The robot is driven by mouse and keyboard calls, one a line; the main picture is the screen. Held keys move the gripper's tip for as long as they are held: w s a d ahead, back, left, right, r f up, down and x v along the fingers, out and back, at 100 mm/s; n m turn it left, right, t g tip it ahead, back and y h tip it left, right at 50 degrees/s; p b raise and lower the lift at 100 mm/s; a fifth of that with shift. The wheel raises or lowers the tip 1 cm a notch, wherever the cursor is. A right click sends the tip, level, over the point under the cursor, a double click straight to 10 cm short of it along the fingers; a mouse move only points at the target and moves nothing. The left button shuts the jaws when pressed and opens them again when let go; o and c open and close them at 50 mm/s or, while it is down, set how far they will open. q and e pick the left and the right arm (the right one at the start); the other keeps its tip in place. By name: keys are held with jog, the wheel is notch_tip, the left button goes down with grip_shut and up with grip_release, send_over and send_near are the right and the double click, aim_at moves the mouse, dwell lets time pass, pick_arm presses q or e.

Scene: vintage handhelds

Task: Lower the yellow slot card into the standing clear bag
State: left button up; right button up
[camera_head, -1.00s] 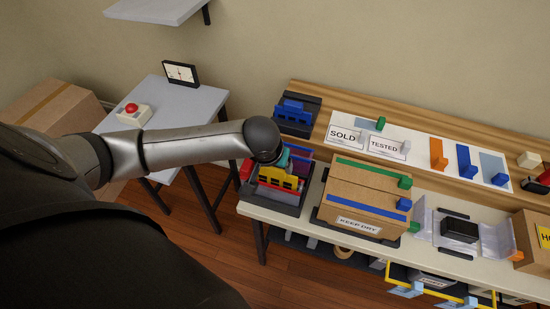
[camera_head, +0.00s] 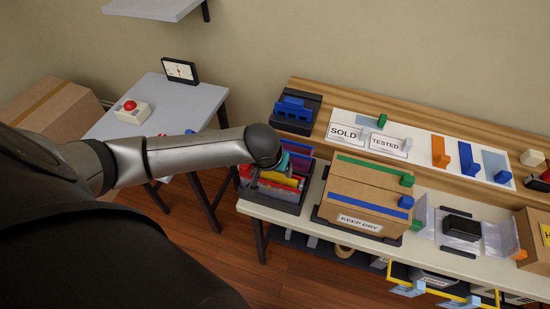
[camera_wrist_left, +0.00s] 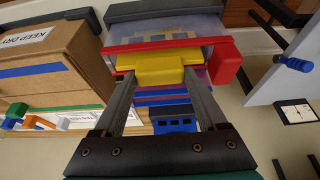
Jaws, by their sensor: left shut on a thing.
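The yellow slot card (camera_head: 283,178) is in my left gripper (camera_head: 277,168), above the dark rack at the bench's left end. In the left wrist view, my left gripper (camera_wrist_left: 158,76) is shut on the card's yellow top part (camera_wrist_left: 150,66). The clear bag (camera_wrist_left: 168,27) stands with a red rim (camera_wrist_left: 160,43) and a red clip (camera_wrist_left: 226,62). The card's slotted part shows through the bag's clear wall, so its lower part appears inside. The bag's base is hidden in the head view. My right gripper is not in view.
Blue and purple rims stand close behind the bag. A blue slotted card (camera_head: 296,109) sits in a dark holder beyond. A cardboard box marked KEEP DRY (camera_head: 365,200) stands right of the dark rack (camera_head: 268,203). A side table (camera_head: 180,108) stands left of the bench.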

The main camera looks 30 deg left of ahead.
pick_arm(q)
jog(key=shift+f+b, duration=0.4)
jog(key=shift+f, duration=0.5)
jog(key=o, duration=1)
notch_tip(320, 180, up, 7)
jog(key=p, duration=0.9)
dwell(0.5)
